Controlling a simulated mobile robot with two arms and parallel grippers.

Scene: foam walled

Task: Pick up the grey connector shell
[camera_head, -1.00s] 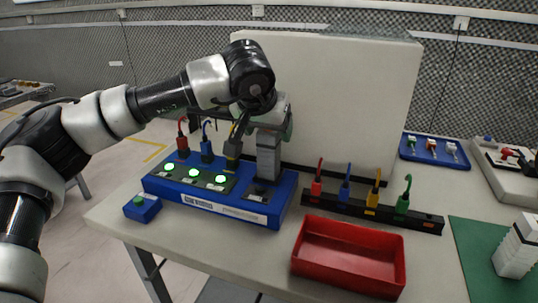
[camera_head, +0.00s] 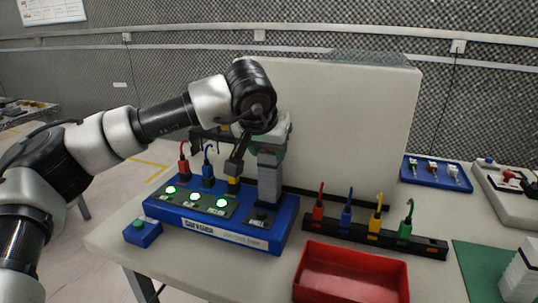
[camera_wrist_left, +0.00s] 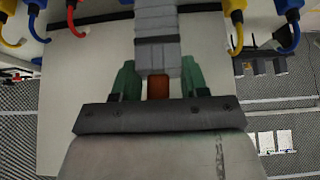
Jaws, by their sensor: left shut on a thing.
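The grey connector shell (camera_head: 269,176) is a tall, ribbed grey block standing upright at the right end of the blue station (camera_head: 228,228). Its lower end is at the dark socket area by the SHELL label; I cannot tell whether it is seated or slightly above. My left gripper (camera_head: 272,143) comes down from above and is shut on the upper part of the shell. In the left wrist view the green fingers (camera_wrist_left: 160,72) flank the shell (camera_wrist_left: 157,28), with an orange-brown piece between them. My right gripper is not in view.
Red, blue and yellow plugs with cables stand in the station just left of the shell. A black rack (camera_head: 425,244) with several coloured plugs and a red tray (camera_head: 352,292) lie to the right. A pale panel (camera_head: 340,120) stands close behind.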

